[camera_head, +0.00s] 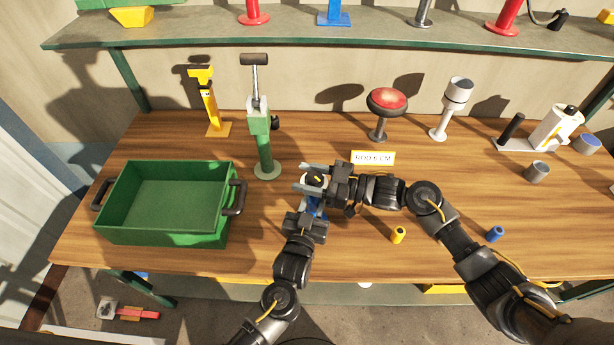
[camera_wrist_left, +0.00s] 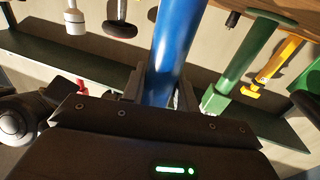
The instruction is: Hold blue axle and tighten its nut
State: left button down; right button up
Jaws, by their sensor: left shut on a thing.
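The blue axle (camera_head: 314,208) stands at the middle front of the table, mostly hidden by my grippers. In the left wrist view it is a thick, smooth blue cylinder (camera_wrist_left: 178,50) between the finger pads. My left gripper (camera_head: 312,214) is shut on the axle from the front. My right gripper (camera_head: 311,181) comes from the right at the axle's top. Its fingers lie on both sides of a small dark piece with a yellow mark (camera_head: 317,179), which looks like the nut. I cannot tell whether these fingers touch it.
A green crate (camera_head: 165,241) stands at left, with a green post tool (camera_head: 264,150) behind. A sign (camera_head: 373,158) reads "ROD 6 CM". A red button (camera_head: 388,100) stands at the back. Small yellow (camera_head: 398,235) and blue (camera_head: 494,234) cylinders lie near my right arm.

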jog(key=c, duration=0.6)
jog(key=m+t+h, duration=0.1)
jog(key=m+t, duration=0.1)
jog(key=t, duration=0.1)
jog(key=shift+c, duration=0.2)
jog(key=shift+w+d+m+t+h, duration=0.1)
jog(key=shift+w+m+t+h, duration=0.1)
jog(key=shift+m+t+h, duration=0.65)
jog(key=shift+t+y, duration=0.25)
jog(key=shift+y, duration=0.1)
jog(key=o, duration=1)
jog(key=shift+d, duration=0.1)
jog(key=v, duration=1.1)
jog(key=shift+s+d, duration=0.25)
jog(key=shift+d, duration=0.1)
